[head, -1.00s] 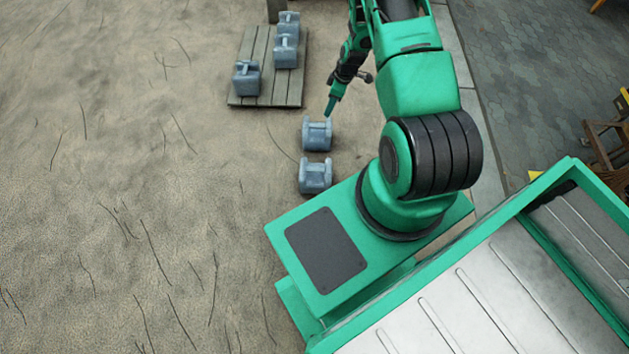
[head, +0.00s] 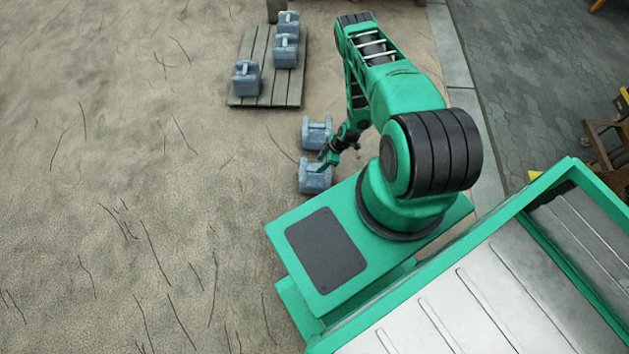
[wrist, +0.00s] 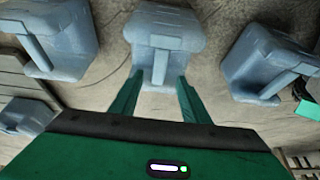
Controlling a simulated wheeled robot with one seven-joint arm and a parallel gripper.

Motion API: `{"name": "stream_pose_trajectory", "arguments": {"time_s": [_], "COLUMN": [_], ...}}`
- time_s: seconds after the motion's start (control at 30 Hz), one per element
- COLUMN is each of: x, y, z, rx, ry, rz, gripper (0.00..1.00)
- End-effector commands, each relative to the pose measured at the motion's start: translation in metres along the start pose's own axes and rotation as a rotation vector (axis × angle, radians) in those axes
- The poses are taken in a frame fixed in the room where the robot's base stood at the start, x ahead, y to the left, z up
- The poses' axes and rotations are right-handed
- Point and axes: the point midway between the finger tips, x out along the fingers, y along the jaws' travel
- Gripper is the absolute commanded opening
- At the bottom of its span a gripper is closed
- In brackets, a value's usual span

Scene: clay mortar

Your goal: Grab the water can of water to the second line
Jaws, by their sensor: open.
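Two grey-blue water cans with top handles stand on the sandy ground beside my base, the farther one (head: 317,132) and the nearer one (head: 313,177). My gripper (head: 322,163) is low over the nearer can and partly covers it. In the wrist view, my gripper (wrist: 160,76) is open, with one green finger on each side of the handle of a middle can (wrist: 165,30). The fingers look apart from the handle; contact cannot be told. Other cans flank it on the left (wrist: 62,38) and right (wrist: 265,62). No marked lines are visible.
A wooden pallet (head: 265,85) at the back holds three similar cans, at its left (head: 246,78), right (head: 285,50) and far end (head: 288,24). Open sand lies to the left. A grey paved strip (head: 530,80) and wooden furniture (head: 606,140) are on the right.

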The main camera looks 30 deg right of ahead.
Motion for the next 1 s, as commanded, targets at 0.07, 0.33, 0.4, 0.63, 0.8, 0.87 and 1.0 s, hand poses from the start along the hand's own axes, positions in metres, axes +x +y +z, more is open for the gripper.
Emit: {"name": "stream_pose_trajectory", "arguments": {"time_s": [0.07, 0.33, 0.4, 0.63, 0.8, 0.87, 1.0], "x": [0.011, 0.029, 0.038, 0.067, 0.072, 0.072, 0.072], "y": [0.0, 0.0, 0.0, 0.001, 0.003, 0.002, 0.002], "z": [0.001, 0.001, 0.002, 0.003, 0.003, 0.003, 0.003], "rx": [-0.001, 0.001, 0.001, 0.001, 0.001, 0.001, 0.001], "ry": [-0.001, 0.0, -0.001, -0.001, -0.001, -0.001, -0.001], "rz": [0.0, -0.001, -0.001, -0.001, 0.001, 0.001, 0.0], "gripper": [0.42, 0.42, 0.42, 0.42, 0.42, 0.42, 0.33]}}
